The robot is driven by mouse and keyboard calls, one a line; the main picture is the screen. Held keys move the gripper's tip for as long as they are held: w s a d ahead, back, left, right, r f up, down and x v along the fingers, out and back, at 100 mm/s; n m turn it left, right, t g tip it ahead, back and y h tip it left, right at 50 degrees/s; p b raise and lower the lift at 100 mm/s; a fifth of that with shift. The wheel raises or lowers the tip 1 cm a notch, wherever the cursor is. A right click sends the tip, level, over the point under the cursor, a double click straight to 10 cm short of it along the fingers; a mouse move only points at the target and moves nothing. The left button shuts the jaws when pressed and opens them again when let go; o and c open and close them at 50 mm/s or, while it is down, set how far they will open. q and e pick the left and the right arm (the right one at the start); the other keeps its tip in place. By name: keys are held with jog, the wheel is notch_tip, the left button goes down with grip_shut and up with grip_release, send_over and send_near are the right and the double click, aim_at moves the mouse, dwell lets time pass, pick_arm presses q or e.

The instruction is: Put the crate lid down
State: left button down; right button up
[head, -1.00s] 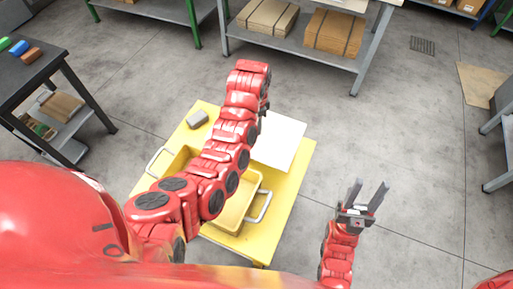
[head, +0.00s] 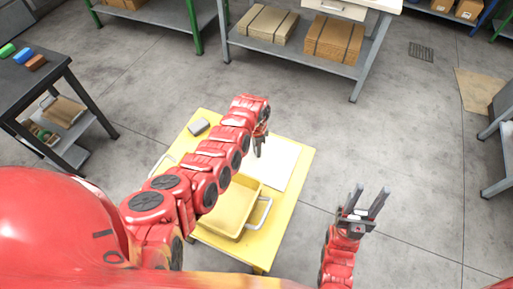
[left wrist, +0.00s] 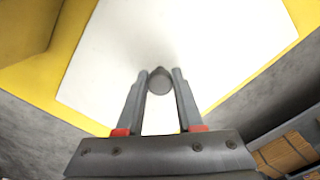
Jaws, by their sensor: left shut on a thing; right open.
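The crate lid (head: 287,165) is a flat white panel, level over the yellow table's right part, beside the crate. I cannot tell for sure whether it touches the table. My left gripper (head: 259,150) is above it. In the left wrist view, the gripper (left wrist: 160,78) is shut on the lid's round grey knob (left wrist: 160,84), and the white lid (left wrist: 190,35) spreads out below. The open yellow crate (head: 226,222) with metal handles stands on the table, partly hidden by my left arm. My right gripper (head: 367,207) is open and empty, right of the table.
A grey block (head: 199,127) lies on the table's (head: 298,152) far left corner. A dark bench (head: 42,75) stands at left. A grey shelf (head: 290,50) with cardboard boxes stands behind. The floor right of the table is clear.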

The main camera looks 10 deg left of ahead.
pick_arm(q)
jog(key=c, duration=0.5)
grip_release()
jog(key=shift+c, duration=0.2)
jog(key=shift+r, duration=0.15)
